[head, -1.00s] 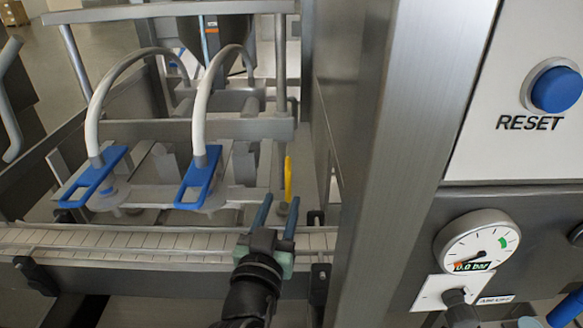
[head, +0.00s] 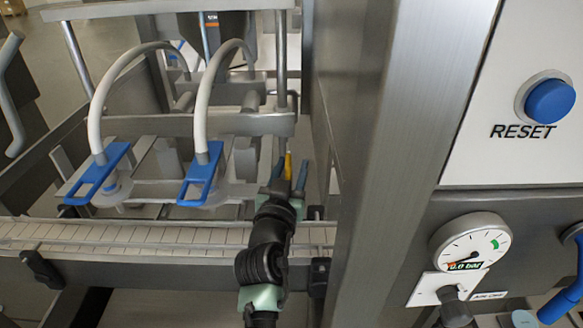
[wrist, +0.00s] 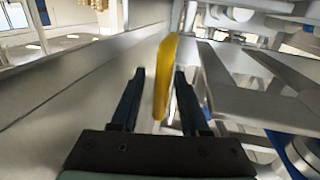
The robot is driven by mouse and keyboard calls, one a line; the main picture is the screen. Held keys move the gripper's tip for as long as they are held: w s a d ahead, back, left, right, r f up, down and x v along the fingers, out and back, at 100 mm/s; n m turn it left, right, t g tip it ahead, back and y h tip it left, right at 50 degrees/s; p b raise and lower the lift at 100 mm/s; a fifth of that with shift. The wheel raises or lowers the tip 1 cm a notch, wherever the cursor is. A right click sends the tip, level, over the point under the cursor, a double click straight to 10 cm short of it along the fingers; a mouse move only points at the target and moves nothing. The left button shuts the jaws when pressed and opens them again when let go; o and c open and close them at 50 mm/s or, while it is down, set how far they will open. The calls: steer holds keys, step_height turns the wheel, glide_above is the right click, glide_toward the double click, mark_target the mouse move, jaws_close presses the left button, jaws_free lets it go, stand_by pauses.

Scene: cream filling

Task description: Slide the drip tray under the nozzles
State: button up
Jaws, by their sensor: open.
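A yellow upright handle (head: 288,163) stands at the right end of the filling station; it also shows in the wrist view (wrist: 166,85). My gripper (head: 290,172) is open, with its two blue fingers on either side of the handle. In the wrist view the gripper (wrist: 159,72) has the handle between the fingers, with gaps beside it; contact is not visible. Two nozzles with blue levers, left (head: 103,172) and right (head: 202,172), hang on white hoses above the belt's far side. Which grey metal part is the drip tray I cannot tell.
A white slatted conveyor (head: 120,237) runs across in front of the nozzles. A steel wall (head: 340,110) and post stand close on the right. The panel at right has a blue RESET button (head: 550,102) and a gauge (head: 469,243).

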steer(key=shift+c, duration=0.3)
jaws_close()
steer(key=shift+d, duration=0.1)
